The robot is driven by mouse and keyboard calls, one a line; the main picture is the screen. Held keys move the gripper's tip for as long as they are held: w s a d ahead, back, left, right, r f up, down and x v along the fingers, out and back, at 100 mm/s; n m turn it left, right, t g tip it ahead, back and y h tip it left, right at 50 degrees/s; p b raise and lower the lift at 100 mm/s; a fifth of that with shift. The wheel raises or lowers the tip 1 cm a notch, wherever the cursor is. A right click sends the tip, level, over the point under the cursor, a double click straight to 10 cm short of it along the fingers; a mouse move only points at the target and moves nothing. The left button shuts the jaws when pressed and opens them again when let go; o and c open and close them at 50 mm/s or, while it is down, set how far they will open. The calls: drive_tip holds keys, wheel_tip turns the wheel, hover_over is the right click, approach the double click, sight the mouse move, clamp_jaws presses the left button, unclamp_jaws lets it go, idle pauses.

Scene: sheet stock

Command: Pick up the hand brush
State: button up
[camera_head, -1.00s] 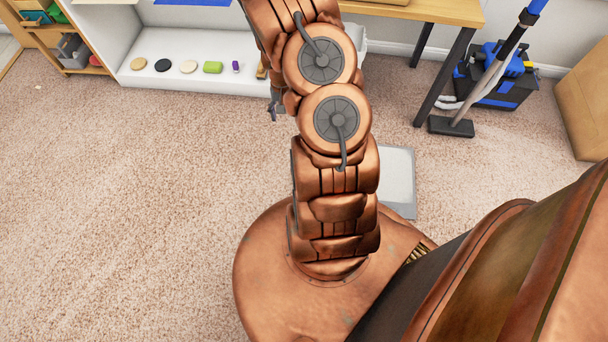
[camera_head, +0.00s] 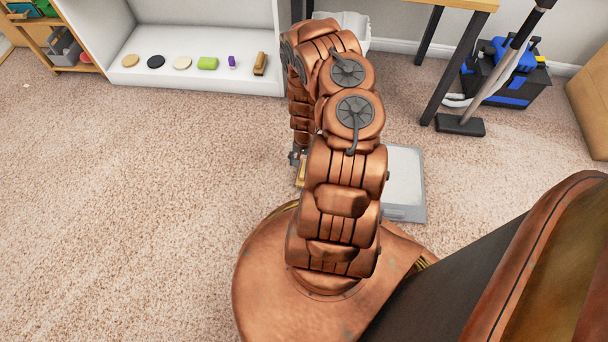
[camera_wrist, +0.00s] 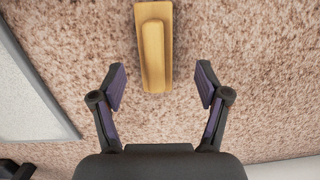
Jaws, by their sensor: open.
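A wooden piece with a flat base and a raised rounded bar, seemingly the hand brush (camera_wrist: 153,50), lies on the carpet in the wrist view. The height gap is hard to judge. In the head view only a yellowish bit of the piece (camera_head: 300,174) shows beside my arm, which hides most of it.
A grey flat tray (camera_head: 405,212) lies on the carpet close by. A white shelf (camera_head: 190,78) holds several small items, including a brown block (camera_head: 260,64). A table leg (camera_head: 450,70), a broom-like tool (camera_head: 460,125) and a blue-black box (camera_head: 510,88) stand at right. The left carpet is clear.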

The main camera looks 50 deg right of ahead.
sight(304, 173)
drive_tip(key=shift+s+a+f+b, duration=0.15)
drive_tip(key=shift+f+b, duration=0.45)
drive_tip(key=shift+f, duration=0.45)
drive_tip(key=shift+s+f+b, duration=0.2)
drive_tip(key=shift+f+b, duration=0.45)
drive_tip(key=shift+f, duration=0.4)
drive_tip(key=shift+s+a+f+b, duration=0.15)
drive_tip(key=shift+f+b, duration=0.45)
drive_tip(key=shift+f, duration=0.45)
drive_tip(key=c, duration=1.3)
drive_tip(key=shift+r, duration=0.1)
